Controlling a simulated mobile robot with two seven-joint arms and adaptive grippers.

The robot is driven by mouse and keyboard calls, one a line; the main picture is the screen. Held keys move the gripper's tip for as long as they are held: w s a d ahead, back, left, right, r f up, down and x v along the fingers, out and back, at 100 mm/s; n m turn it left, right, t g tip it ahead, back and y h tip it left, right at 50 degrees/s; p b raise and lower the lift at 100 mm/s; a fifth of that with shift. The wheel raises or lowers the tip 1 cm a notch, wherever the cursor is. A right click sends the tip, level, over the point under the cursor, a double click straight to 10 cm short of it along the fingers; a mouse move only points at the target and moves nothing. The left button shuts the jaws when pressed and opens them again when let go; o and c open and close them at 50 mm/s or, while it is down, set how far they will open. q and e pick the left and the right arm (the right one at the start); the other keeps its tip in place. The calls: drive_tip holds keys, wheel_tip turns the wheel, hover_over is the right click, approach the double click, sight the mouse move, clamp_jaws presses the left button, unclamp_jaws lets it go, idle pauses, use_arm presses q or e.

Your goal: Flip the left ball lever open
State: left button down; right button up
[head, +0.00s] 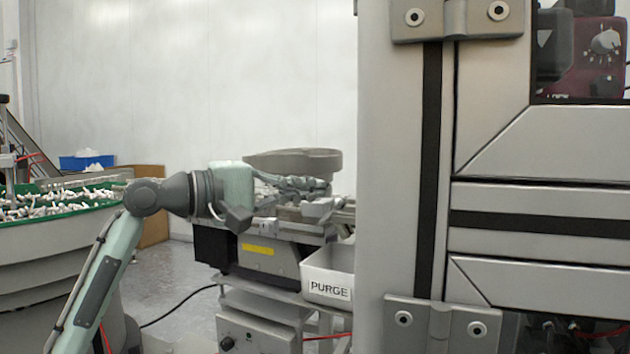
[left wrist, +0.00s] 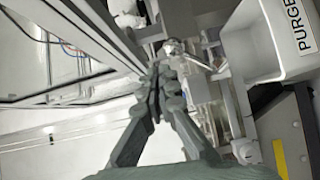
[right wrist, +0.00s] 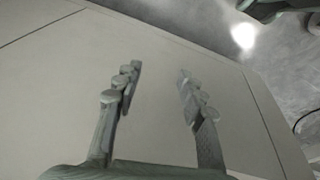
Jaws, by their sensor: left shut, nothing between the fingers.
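My left gripper (head: 318,188) reaches in from the left over the grey feeder machine (head: 275,255) in the head view. In the left wrist view its fingers (left wrist: 160,85) are shut together and empty. A shiny rounded knob (left wrist: 173,46), which looks like the ball of the lever, lies just beyond the fingertips; I cannot tell whether they touch it. The lever's arm is not clear, and in the head view the gripper and fittings hide it. My right gripper (right wrist: 160,75) is open and empty in the right wrist view, above a plain pale surface (right wrist: 70,130).
A white PURGE bin (head: 328,275) hangs at the machine's front, also in the left wrist view (left wrist: 285,60). A grey bowl (head: 295,162) stands behind. A large framed cabinet (head: 400,180) blocks the right. A green-rimmed hopper of white parts (head: 50,240) stands left.

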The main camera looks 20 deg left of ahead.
use_arm(q)
drive_tip(key=shift+s+d+m+g+y+p, duration=0.2)
drive_tip(key=shift+d+m+g+y+p, duration=0.05)
drive_tip(key=shift+d+m+y, duration=0.25)
drive_tip(key=shift+s+d+m+g+y+p, duration=0.15)
drive_tip(key=shift+d+m+g+y+p, duration=0.15)
drive_tip(key=shift+m, duration=0.3)
use_arm(e)
drive_tip(key=shift+g, duration=0.3)
drive_tip(key=shift+s+d+f, duration=0.25)
drive_tip(key=shift+s+f, duration=0.25)
drive_tip(key=shift+f, duration=0.3)
drive_tip(key=shift+s+d+f, duration=0.25)
drive_tip(key=shift+s+f, duration=0.3)
drive_tip(key=shift+f, duration=0.3)
drive_tip(key=shift+s+d+f, duration=0.25)
drive_tip(key=shift+s+f, duration=0.25)
drive_tip(key=shift+f, duration=0.3)
use_arm(q)
drive_tip(key=shift+r, duration=0.1)
